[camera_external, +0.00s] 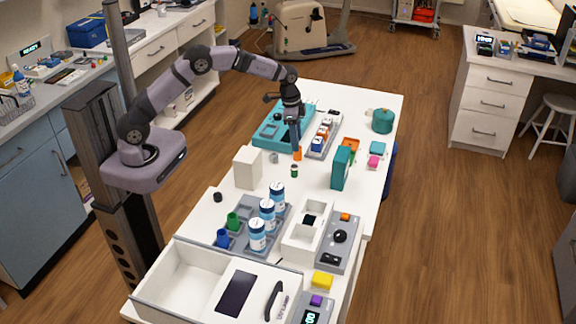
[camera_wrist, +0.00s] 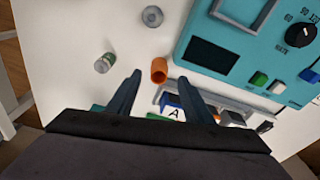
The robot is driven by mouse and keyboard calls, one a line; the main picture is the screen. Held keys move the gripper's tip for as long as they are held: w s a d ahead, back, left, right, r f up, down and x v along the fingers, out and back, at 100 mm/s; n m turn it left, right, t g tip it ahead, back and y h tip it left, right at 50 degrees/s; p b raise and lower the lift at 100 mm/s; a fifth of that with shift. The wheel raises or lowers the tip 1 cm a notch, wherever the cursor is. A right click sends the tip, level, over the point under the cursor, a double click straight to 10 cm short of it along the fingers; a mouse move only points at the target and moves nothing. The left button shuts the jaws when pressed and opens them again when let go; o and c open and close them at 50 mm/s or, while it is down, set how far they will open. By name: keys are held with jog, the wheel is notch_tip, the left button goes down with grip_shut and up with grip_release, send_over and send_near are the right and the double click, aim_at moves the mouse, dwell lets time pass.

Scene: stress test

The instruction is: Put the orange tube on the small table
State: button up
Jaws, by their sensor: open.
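The orange tube (camera_external: 297,155) stands on the long white table (camera_external: 225,191), just below my gripper (camera_external: 295,141). In the wrist view the orange tube (camera_wrist: 159,71) shows its open end and lies between the two dark fingertips of my gripper (camera_wrist: 159,77). The fingers are apart with gaps on both sides, so the jaws look open and not closed on it. I cannot tell which surface is the small table; the long white table is the only one under my arm.
A small green-capped vial (camera_wrist: 104,63) and a clear round piece (camera_wrist: 152,16) are close by. A teal device (camera_wrist: 255,45) and a rack of blocks (camera_external: 322,135) lie beside the tube. A white box (camera_external: 248,167) and a teal block (camera_external: 341,168) stand nearby.

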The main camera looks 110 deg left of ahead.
jog(key=shift+w+f+p, duration=0.2)
jog(key=shift+f+p, duration=0.15)
jog(key=shift+f, duration=0.85)
jog(key=shift+w+f+p, duration=0.2)
jog(key=shift+f+p, duration=0.15)
jog(key=shift+f, duration=0.8)
grip_shut()
notch_tip(320, 180, up, 10)
jog(key=b, duration=0.2)
jog(key=shift+r, duration=0.1)
